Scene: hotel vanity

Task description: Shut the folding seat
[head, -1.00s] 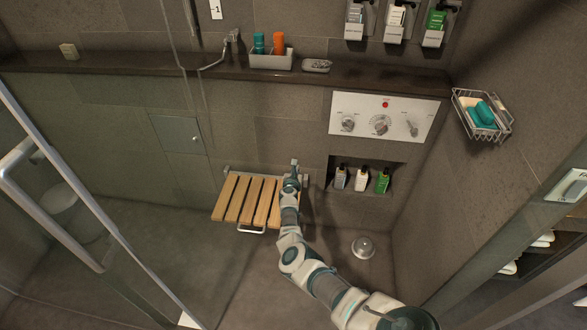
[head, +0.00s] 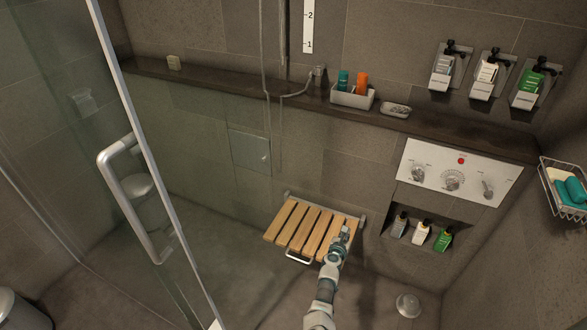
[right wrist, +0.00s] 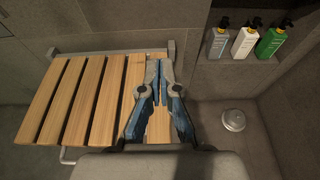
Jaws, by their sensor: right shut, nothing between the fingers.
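The folding seat (head: 298,228) is a panel of light wooden slats on a grey metal frame, mounted low on the back shower wall. It is folded down, roughly level, with a metal loop handle (head: 298,258) at its front edge. My right gripper (head: 345,230) is over the right end of the seat. In the right wrist view the gripper (right wrist: 161,72) is shut and empty, its fingers covering part of the rightmost slats (right wrist: 133,92). I cannot tell whether it touches them. The loop handle (right wrist: 67,156) shows at lower left there. My left gripper is not in view.
A glass door with a metal handle (head: 118,190) stands at left. A niche with several bottles (head: 421,232) is right of the seat, below the control panel (head: 458,173). A round drain cover (head: 407,306) lies on the floor. A ledge (head: 230,88) runs above.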

